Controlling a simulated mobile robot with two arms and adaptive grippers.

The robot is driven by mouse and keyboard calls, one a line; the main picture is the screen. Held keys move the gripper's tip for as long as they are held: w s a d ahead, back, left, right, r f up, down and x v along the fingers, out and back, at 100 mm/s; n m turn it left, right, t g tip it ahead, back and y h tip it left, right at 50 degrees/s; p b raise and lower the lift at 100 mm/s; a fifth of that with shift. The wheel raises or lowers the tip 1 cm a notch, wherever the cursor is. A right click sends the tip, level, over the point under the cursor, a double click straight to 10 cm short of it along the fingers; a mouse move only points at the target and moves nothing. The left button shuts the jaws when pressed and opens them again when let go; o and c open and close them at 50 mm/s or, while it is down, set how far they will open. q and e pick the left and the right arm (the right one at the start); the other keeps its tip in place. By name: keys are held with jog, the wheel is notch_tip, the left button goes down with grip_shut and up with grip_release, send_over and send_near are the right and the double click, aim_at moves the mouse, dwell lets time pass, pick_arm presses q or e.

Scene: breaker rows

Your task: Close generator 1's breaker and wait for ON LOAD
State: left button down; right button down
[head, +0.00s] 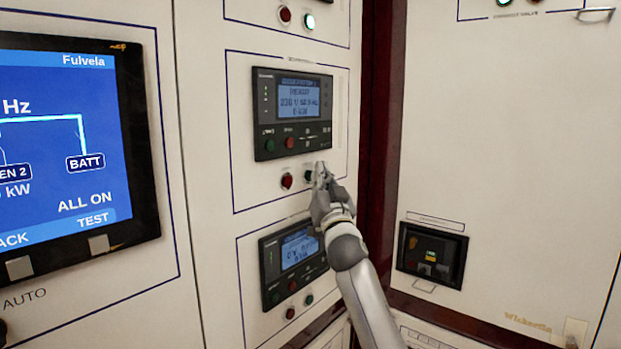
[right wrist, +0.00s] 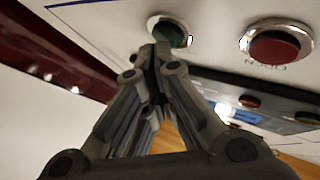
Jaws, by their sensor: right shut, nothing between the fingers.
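A dark controller (head: 293,113) with a lit blue-white display (head: 299,97) is on the middle panel; its text reads roughly 230 V, 50 Hz, the rest is blurred. Below it are a red button (head: 287,181) and a dark green button (head: 308,175), partly hidden by my gripper. My right gripper (head: 322,174) is shut and empty, its fingertips right at the green button. The right wrist view shows the fingertips (right wrist: 155,55) at the edge of the green button (right wrist: 168,31), with the red button (right wrist: 273,48) beside it. I cannot tell whether they touch. No readable generator number shows.
A second controller (head: 293,262) with its own buttons is below. A large blue screen (head: 65,140) at left shows GEN 2, BATT and ALL ON. A dark recessed box (head: 432,254) is at right.

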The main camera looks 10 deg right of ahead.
jog(key=shift+w+a+b, duration=0.2)
jog(key=shift+w+b, duration=0.05)
jog(key=shift+b, duration=0.1)
dwell(0.6)
jog(key=shift+s+d+p, duration=0.5)
jog(key=shift+s+p, duration=0.2)
jog(key=shift+p, duration=0.1)
jog(key=s+d+p, duration=0.1)
jog(key=s, duration=0.1)
jog(key=s+d+p, duration=0.1)
jog(key=d+p, duration=0.1)
jog(key=shift+s, duration=0.4)
